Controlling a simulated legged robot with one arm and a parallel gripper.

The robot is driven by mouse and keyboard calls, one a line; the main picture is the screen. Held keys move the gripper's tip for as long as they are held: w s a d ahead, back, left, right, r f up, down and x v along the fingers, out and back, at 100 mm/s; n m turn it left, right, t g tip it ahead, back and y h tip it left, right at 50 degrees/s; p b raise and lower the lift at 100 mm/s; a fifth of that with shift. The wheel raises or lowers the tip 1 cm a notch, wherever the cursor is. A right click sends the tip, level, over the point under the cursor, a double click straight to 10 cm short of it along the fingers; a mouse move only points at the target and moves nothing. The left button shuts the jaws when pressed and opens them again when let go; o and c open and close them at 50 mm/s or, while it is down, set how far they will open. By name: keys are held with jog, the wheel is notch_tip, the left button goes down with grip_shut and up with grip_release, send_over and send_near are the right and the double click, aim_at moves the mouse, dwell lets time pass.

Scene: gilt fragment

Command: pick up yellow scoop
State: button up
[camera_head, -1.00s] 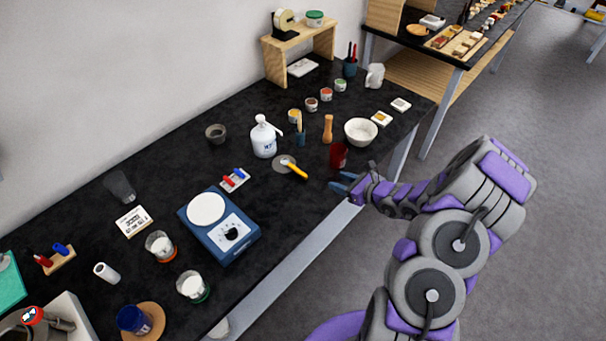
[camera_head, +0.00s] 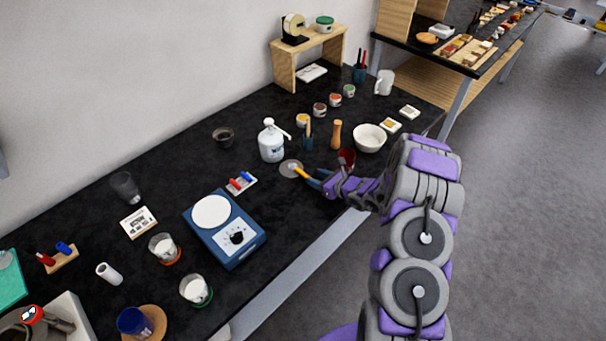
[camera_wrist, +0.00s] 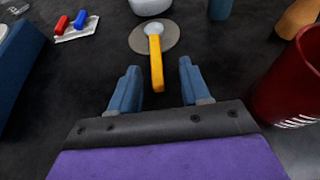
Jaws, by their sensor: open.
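The yellow scoop (camera_wrist: 156,62) lies on the black bench, its pale bowl end on a round grey disc (camera_wrist: 137,37) and its yellow handle pointing toward my gripper. In the head view the scoop (camera_head: 299,171) shows just ahead of my fingers. My gripper (camera_wrist: 155,82) is open and empty in the wrist view, with one blue finger on each side of the handle's near end. In the head view my gripper (camera_head: 316,180) is low over the bench, partly hidden by my arm. I cannot tell whether the fingers touch the bench.
A red cup (camera_wrist: 291,80) stands close to the right of my gripper. A white pump bottle (camera_head: 271,142) stands behind the disc. A tray with red and blue pieces (camera_wrist: 77,28) and a blue scale (camera_head: 232,238) are to the left.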

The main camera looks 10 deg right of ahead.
aim_at(307, 175)
jog(key=x, duration=0.4)
jog(key=shift+s+a+f, duration=0.15)
jog(key=shift+a+f, duration=0.05)
jog(key=shift+a, duration=0.3)
jog(key=shift+d, duration=0.3)
jog(key=shift+c, duration=0.8)
jog(key=shift+a, duration=0.1)
grip_shut()
